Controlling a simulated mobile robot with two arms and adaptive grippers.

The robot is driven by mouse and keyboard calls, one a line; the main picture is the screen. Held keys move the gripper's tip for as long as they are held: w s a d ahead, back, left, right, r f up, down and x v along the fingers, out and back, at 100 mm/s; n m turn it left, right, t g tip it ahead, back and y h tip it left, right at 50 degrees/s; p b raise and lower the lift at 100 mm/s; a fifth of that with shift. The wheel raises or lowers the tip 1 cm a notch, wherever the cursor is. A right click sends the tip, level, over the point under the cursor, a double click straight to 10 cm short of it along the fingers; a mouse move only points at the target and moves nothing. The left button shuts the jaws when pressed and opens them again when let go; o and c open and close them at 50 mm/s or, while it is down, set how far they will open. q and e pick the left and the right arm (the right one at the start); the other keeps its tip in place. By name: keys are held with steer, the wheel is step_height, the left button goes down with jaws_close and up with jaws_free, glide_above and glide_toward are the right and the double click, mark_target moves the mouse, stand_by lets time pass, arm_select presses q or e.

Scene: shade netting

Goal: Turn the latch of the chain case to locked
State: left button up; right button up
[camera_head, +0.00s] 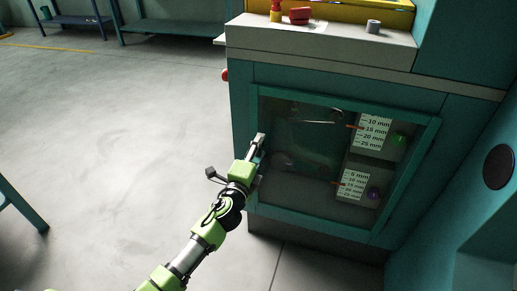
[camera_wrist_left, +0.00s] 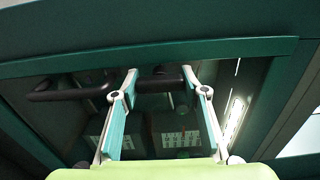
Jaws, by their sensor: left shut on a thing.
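The chain case is a teal cabinet with a glass-fronted door (camera_head: 430,150) in the head view. My left gripper (camera_head: 257,147) is at the left edge of this door. In the left wrist view its two fingers (camera_wrist_left: 158,76) stand apart, on either side of a dark bar (camera_wrist_left: 160,84), which I take for the latch handle. The gripper is shut on it. The bar runs across the view and reaches out past the left finger. In the head view the gripper hides the latch, and I cannot tell its angle. My right gripper is not in view.
Behind the glass are scale cards in mm (camera_head: 372,132), a green knob (camera_head: 398,138) and a purple knob (camera_head: 373,193). A red item (camera_head: 299,15) and a grey ring (camera_head: 373,26) sit on the worktop. The floor (camera_head: 130,130) left of the case is clear.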

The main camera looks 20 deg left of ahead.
arm_select(q)
steer(key=o, duration=1.1)
steer(key=shift+o, duration=0.2)
steer(key=s, duration=1.2)
steer(key=shift+a, duration=0.15)
